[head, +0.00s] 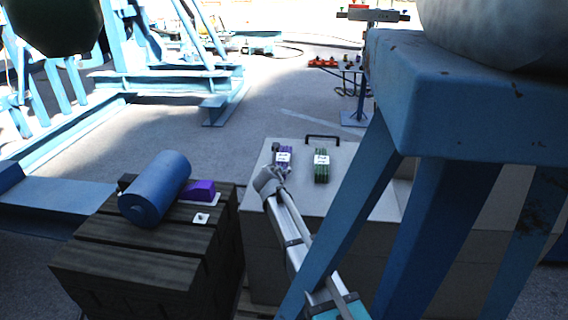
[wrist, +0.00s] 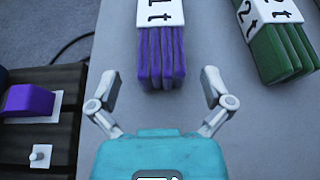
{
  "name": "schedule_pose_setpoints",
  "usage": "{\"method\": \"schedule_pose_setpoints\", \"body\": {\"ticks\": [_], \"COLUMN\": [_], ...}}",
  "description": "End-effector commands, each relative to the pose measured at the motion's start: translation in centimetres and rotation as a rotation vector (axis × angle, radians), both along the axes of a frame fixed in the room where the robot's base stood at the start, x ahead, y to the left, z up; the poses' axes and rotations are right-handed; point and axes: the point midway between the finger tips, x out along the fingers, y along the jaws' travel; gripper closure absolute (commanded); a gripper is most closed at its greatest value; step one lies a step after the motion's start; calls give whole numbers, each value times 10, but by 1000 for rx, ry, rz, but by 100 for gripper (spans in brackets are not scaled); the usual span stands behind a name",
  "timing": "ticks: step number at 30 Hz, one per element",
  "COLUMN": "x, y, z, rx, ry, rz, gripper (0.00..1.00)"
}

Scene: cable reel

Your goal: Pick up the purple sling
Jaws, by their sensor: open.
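The purple sling (head: 284,158) is a folded bundle with a white label reading "1t", lying on a light grey box top. In the wrist view the purple sling (wrist: 161,58) lies ahead of and between my fingers, its near end just past the fingertips' line. My gripper (wrist: 158,84) is open and empty, with one finger on each side of the sling's line. In the head view my gripper (head: 268,178) is at the near end of the sling and partly covers it.
A green sling (head: 321,166) labelled "2t" lies to the right on the same grey box (head: 350,200). A dark wooden crate (head: 130,235) at left holds a blue roll (head: 155,190) and a purple wedge (head: 203,189). A blue steel frame (head: 440,100) stands close on the right.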

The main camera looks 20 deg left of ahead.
Motion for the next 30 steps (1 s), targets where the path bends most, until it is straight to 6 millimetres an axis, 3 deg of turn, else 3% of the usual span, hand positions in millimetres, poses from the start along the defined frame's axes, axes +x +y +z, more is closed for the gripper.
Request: {"method": "schedule_pose_setpoints", "body": {"ticks": [5, 18, 30], "x": [5, 44, 47], "y": [1, 8, 7], "z": [-3, -24, -24], "rx": [0, 0, 0], "ry": [0, -1, 0], "rz": [-1, -1, -2], "gripper": [0, 0, 0]}}
